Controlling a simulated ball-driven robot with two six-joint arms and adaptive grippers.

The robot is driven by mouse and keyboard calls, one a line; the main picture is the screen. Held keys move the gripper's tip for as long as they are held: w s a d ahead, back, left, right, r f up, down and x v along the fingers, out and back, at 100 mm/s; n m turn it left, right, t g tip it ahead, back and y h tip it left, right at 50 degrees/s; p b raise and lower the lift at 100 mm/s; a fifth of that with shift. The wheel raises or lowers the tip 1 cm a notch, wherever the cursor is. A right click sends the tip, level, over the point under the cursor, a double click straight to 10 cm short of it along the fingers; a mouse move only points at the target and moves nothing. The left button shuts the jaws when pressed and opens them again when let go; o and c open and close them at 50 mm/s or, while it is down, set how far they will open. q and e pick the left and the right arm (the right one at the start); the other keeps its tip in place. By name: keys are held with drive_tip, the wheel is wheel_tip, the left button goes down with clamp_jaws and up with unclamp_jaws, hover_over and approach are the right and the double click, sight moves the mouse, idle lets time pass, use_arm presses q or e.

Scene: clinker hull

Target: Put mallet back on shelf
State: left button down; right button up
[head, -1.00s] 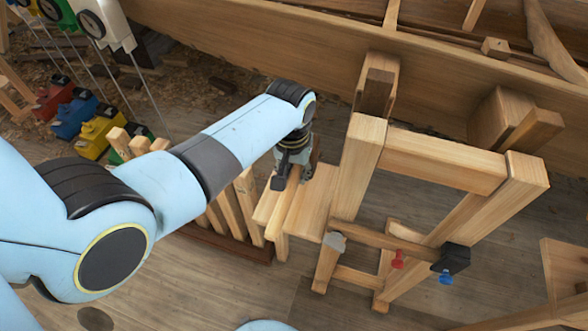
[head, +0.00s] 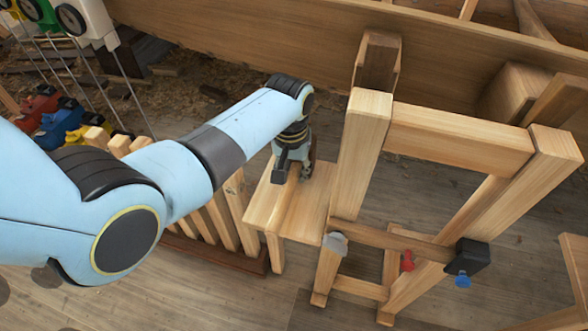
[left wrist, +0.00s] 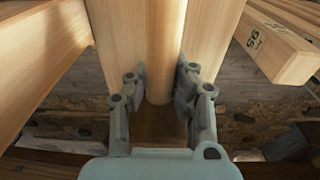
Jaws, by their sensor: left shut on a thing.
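My left gripper (head: 293,177) is over a low wooden bench-like shelf (head: 312,215). In the left wrist view its two fingers (left wrist: 160,100) are shut on the mallet, seen as a round pale handle (left wrist: 162,45) with a dark brown block at its near end. The handle lies along the planks of the shelf (left wrist: 208,35). In the head view the gripper hides most of the mallet, with a dark brown edge beside the fingers. I cannot tell whether the mallet touches the planks. My right gripper is out of view.
A tall wooden trestle (head: 365,140) stands just right of the gripper, with a black block (head: 468,256) on its lower rail. A rack of upright slats (head: 222,215) is at the left. The planked hull (head: 270,35) runs behind. The floor in front is open.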

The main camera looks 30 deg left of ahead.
use_arm(q)
drive_tip(key=shift+w+f, duration=0.1)
drive_tip(key=shift+f, duration=0.2)
drive_tip(key=shift+f+b, duration=0.35)
drive_tip(key=shift+f, duration=0.1)
idle(0.5)
drive_tip(key=c, duration=1.1)
unclamp_jaws()
drive_tip(key=r, duration=0.8)
drive_tip(key=s+r, duration=0.1)
drive_tip(key=r, duration=0.3)
drive_tip(key=shift+s+a, duration=0.1)
